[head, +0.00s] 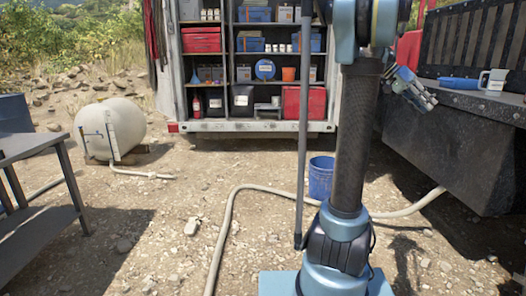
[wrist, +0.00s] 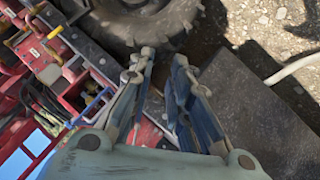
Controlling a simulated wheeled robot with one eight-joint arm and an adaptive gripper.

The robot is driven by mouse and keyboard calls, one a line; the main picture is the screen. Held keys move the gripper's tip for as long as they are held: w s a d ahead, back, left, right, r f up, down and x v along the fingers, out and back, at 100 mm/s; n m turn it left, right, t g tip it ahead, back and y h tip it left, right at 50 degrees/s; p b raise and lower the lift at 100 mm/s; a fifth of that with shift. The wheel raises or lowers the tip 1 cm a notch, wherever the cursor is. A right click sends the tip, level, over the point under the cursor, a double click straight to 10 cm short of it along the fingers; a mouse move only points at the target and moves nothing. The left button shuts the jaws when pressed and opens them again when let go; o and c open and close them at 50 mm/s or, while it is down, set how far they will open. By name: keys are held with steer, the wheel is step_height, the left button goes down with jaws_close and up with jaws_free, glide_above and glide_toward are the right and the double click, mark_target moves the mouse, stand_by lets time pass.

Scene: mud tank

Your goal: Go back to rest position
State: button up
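My gripper (head: 413,92) is at the right in the head view, beside the dark truck bed (head: 470,101) and close to its left edge. In the wrist view my gripper (wrist: 164,60) has its two fingers apart, with a gap between them and nothing held. The wrist view looks down past the fingers to a large tyre (wrist: 140,20) and the ground. My upright arm covers part of the middle right of the head view.
A mug (head: 494,79) and a blue tool (head: 459,84) lie on the truck bed. A blue bucket (head: 321,178) and a hose (head: 232,205) are on the ground. A grey table (head: 40,220) and white tank (head: 112,128) stand left. Open dirt lies between.

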steer(key=s+a+f+n+t+y, duration=0.2)
steer(key=s+a+f+n, duration=0.3)
steer(key=a+f, duration=0.6)
steer(key=s+a+f+n+t+y, duration=0.2)
steer(key=s+a+f+n+y, duration=0.2)
steer(key=s+a+f, duration=0.4)
steer(key=s+a+f+n+t+y, duration=0.3)
steer(key=s+a+f+n, duration=0.3)
steer(key=a+f, duration=0.8)
steer(key=a, duration=0.6)
steer(key=shift+s+a+n, duration=0.2)
steer(key=shift+a+n, duration=0.2)
steer(key=shift+f, duration=0.1)
